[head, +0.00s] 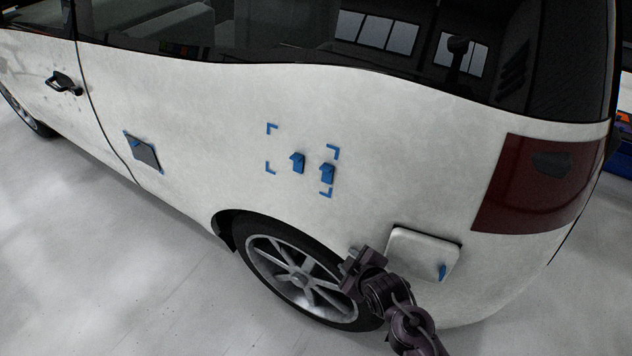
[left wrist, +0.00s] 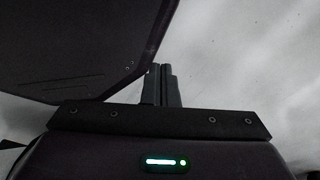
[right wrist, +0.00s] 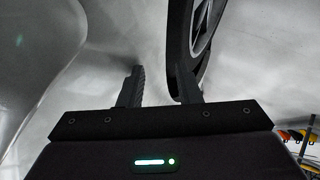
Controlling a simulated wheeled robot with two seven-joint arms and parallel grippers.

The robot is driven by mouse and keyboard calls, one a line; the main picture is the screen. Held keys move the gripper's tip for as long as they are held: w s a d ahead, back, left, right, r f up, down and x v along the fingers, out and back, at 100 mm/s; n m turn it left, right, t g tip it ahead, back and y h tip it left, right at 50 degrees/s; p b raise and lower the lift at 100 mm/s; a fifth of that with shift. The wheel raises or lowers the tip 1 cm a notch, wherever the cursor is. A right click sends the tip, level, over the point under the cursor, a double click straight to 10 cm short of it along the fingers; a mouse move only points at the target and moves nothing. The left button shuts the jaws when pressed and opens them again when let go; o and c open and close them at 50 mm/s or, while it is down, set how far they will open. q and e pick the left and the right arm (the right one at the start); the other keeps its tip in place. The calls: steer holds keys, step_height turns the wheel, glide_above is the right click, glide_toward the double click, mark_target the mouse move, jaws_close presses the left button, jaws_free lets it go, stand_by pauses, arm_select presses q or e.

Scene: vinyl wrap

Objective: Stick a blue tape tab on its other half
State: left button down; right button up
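A white van side carries several blue corner marks (head: 332,150) that frame a bare patch. Two blue tape tabs stand out inside the frame: a left one (head: 297,162) and a right one (head: 327,173), close to the lower right mark. Another blue tab (head: 443,271) is on a pale raised panel (head: 408,243) above the bumper. My right gripper (head: 352,264) is in front of the rear wheel, below the tabs; in the right wrist view its fingers (right wrist: 158,88) are apart and empty. My left gripper (left wrist: 163,84) has its fingers together, nothing visible between them; it is outside the head view.
A dark square panel (head: 145,153) with blue corner marks is on the van side at left. The rear wheel (head: 290,272) and red tail light (head: 530,180) lie around the work area. Grey floor (head: 120,270) is open at lower left.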

steer(key=w+a+r+n+t+y, duration=0.2)
steer(key=w+a+r+n+t, duration=0.15)
steer(key=r, duration=0.65)
steer(key=n+t+y, duration=0.2)
steer(key=n, duration=0.4)
glide_toward(294, 160)
steer(key=p+x, duration=0.1)
steer(key=x, duration=0.7)
steer(key=shift+p, duration=0.35)
arm_select(q)
steer(key=shift+s+a+r, duration=0.2)
steer(key=shift+a+r, duration=0.1)
steer(key=shift+r, duration=0.15)
steer(key=shift+s+a+r, duration=0.2)
steer(key=shift+a+r, duration=0.05)
steer(key=shift+r, duration=0.15)
arm_select(e)
steer(key=shift+c, duration=0.3)
jaws_close()
arm_select(q)
steer(key=shift+r+p, duration=0.55)
arm_select(e)
steer(key=shift+s+a+r, duration=0.15)
steer(key=shift+s+a, duration=0.25)
steer(key=shift+s, duration=0.2)
